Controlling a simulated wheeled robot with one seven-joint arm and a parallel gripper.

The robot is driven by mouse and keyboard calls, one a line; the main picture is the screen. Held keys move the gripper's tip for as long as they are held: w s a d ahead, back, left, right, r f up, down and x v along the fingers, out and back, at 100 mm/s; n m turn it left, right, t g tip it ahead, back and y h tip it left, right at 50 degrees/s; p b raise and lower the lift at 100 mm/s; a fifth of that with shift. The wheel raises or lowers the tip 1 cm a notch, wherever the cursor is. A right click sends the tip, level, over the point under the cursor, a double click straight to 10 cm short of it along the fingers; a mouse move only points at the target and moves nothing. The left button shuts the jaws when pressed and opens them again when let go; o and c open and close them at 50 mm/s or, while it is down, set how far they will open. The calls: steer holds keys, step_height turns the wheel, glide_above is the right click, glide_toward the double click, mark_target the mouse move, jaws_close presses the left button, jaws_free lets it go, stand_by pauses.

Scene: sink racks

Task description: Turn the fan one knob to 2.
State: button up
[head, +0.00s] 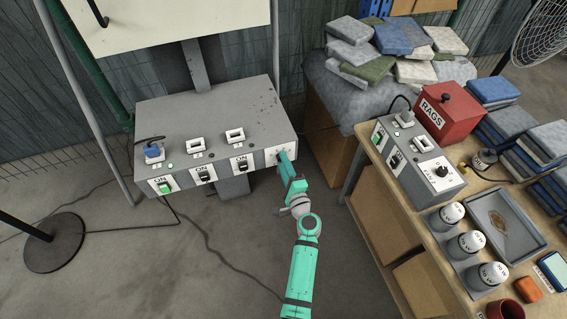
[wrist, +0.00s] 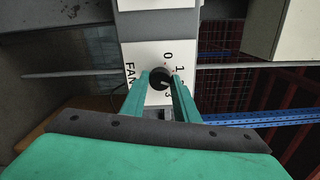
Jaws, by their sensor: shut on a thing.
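The fan knob (wrist: 160,78) is a round black knob on a white label plate (wrist: 146,52) in the wrist view. The plate reads FAN, with 0, 1 and 3 visible around the knob; the 2 is not clearly readable. My green gripper (wrist: 160,86) has its two fingers on either side of the knob and is shut on it. The knob's pointer setting is too small to tell. In the head view my gripper (head: 284,160) is at the right end of the front of the grey control box (head: 215,115) and hides the knob.
The same box carries a green-lit switch (head: 165,186) and two black switches to its right. A second grey box (head: 415,155) with its own black knob (head: 442,171) stands on the wooden table at right, near a red RAGS box (head: 447,112). Open floor lies below the control box.

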steer(key=shift+s+f, duration=0.1)
steer(key=o, duration=1.1)
steer(key=shift+c, duration=0.2)
steer(key=v, duration=1)
steer(key=shift+s, duration=0.4)
steer(key=shift+d, duration=0.1)
